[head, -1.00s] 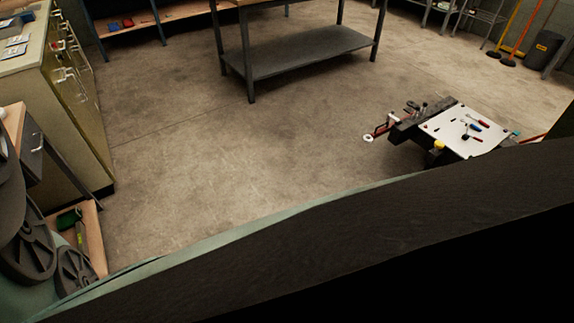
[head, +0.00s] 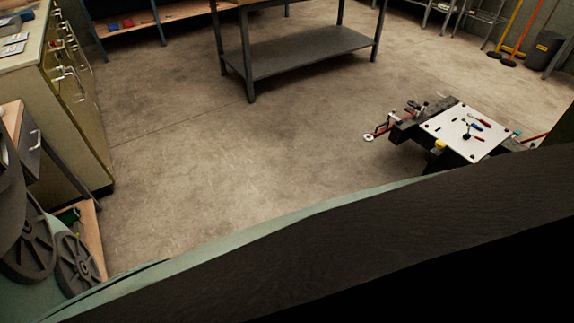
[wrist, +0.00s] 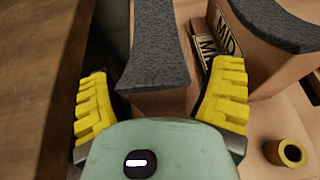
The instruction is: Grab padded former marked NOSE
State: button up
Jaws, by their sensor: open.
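In the wrist view, my gripper (wrist: 163,75) is open, with yellow ridged fingers on either side of a wooden former topped with dark grey padding (wrist: 157,50). I see no readable marking on this former. The word NOSE is not readable in any view. My gripper does not show in the head view.
A yellow ring-shaped part (wrist: 291,153) lies at the lower right of the wrist view. A brown wooden surface (wrist: 35,80) runs along its left. In the head view, a small white-topped stand (head: 455,135) holds tools, a steel workbench (head: 300,50) stands behind, and open floor lies between.

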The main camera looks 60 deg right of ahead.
jog(key=shift+w+a+f, duration=0.2)
jog(key=shift+a+f, duration=0.05)
jog(key=c, duration=1.3)
grip_shut()
jog(key=shift+r, duration=0.2)
